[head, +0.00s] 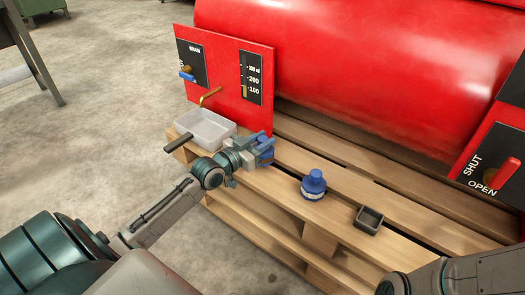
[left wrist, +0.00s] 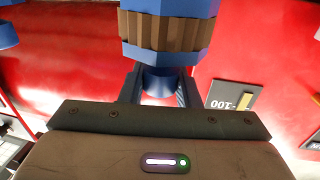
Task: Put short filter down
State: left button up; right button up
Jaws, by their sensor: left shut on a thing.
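My left gripper (head: 262,147) is shut on a blue filter (head: 266,158), which I take to be the short filter, near the red panel's lower right corner. In the left wrist view the filter (left wrist: 168,32) has blue end caps and a brown pleated middle. The left fingers (left wrist: 160,92) close on its narrow blue stub. In the head view the gripper partly hides it, and I cannot tell whether it touches the pallet. A second blue piece (head: 313,185) with a pale band stands upright on the pallet, to the right. My right gripper is out of view.
The wooden pallet (head: 285,205) carries a grey-white tray (head: 205,128) at the left and a small dark square cup (head: 369,217) at the right. A red panel (head: 225,75) with a brass tap (head: 210,96) and a red tank (head: 370,60) stand behind.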

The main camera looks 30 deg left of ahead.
pick_arm(q)
notch_tip(320, 180, down, 3)
jog(key=shift+r+b, duration=0.15)
jog(key=shift+b, duration=0.6)
jog(key=shift+r, duration=0.1)
jog(key=o, duration=1)
jog(key=shift+c, duration=0.2)
